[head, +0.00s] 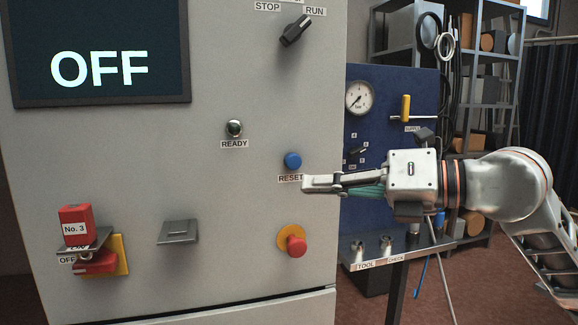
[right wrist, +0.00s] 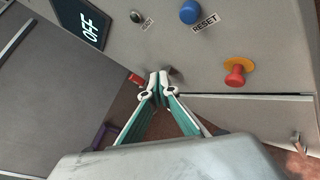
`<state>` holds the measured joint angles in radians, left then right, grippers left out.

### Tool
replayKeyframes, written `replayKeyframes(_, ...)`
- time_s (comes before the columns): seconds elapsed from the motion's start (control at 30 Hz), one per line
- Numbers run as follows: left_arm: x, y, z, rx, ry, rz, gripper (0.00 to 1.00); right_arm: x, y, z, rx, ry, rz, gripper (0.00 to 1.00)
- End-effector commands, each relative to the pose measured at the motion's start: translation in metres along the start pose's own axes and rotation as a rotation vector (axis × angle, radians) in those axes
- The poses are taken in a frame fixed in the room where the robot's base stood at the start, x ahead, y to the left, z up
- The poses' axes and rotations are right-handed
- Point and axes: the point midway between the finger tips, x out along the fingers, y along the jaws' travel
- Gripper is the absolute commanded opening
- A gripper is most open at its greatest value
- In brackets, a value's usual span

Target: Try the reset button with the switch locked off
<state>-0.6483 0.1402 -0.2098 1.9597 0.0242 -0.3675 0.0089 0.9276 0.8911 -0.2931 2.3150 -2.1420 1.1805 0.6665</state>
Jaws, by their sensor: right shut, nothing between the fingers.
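The blue reset button (head: 292,160) is on the grey cabinet front above its RESET label; it also shows in the right wrist view (right wrist: 190,12). My right gripper (head: 306,184) is shut and empty, just below and right of the button, apart from it; its closed fingertips show in the right wrist view (right wrist: 158,76). The switch (head: 97,262) at lower left has a red handle on a yellow plate, with an OFF label beside it. A red padlock (head: 75,226) marked No. 3 sits at it. The screen (head: 98,68) reads OFF. My left gripper is not in view.
A STOP/RUN selector (head: 295,31) points toward RUN. The READY lamp (head: 234,128) looks unlit. A red mushroom button (head: 292,240) and a small metal ledge (head: 178,232) stick out from the cabinet. A blue gauge panel (head: 395,85) and a TOOL CHECK shelf (head: 410,250) stand right.

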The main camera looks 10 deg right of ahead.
Motion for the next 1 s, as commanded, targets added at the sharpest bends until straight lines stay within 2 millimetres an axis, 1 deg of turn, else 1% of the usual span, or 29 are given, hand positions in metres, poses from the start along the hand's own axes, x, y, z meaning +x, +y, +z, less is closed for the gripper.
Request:
replayKeyframes(0.13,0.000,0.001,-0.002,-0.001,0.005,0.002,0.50,-0.005,-0.001,0.008,-0.024,-0.021,-0.032,0.00)
replayKeyframes(0.57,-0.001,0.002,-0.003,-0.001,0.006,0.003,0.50,-0.004,-0.002,0.010,-0.024,-0.023,-0.034,0.00)
replayKeyframes(0.77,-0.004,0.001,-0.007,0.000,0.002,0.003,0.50,0.006,-0.009,0.020,-0.022,-0.024,-0.033,0.00)
replayKeyframes(1.0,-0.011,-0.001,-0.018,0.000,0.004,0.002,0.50,0.028,-0.026,0.037,-0.021,-0.023,-0.033,0.00)
